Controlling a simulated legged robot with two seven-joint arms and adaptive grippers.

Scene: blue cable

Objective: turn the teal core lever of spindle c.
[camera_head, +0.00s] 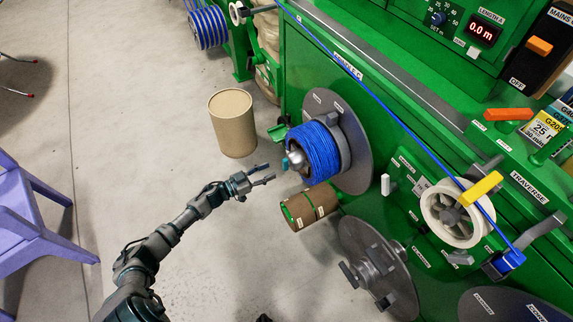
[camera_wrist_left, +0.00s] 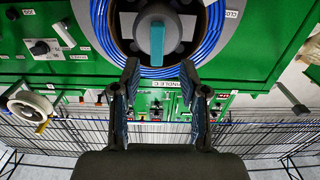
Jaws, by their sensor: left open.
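Spindle C carries a coil of blue cable (camera_head: 316,150) in front of a grey disc (camera_head: 352,130) on the green machine. The teal core lever (camera_head: 285,163) sits at the hub's near end. In the left wrist view the teal lever (camera_wrist_left: 157,45) points straight along the picture's vertical, ahead of my fingertips. My left gripper (camera_head: 268,174) is open and empty, a short way left of and below the hub, apart from the lever. Its two fingers (camera_wrist_left: 166,85) show on both sides below the lever in the wrist view. My right gripper is not in view.
A tan drum (camera_head: 232,125) stands on the floor left of the spindle. A brown roll (camera_head: 309,207) is below the coil, and an empty grey spindle (camera_head: 375,262) lower right. Blue cable runs to a white wheel (camera_head: 456,212). Purple chair (camera_head: 30,215) at left; floor between is clear.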

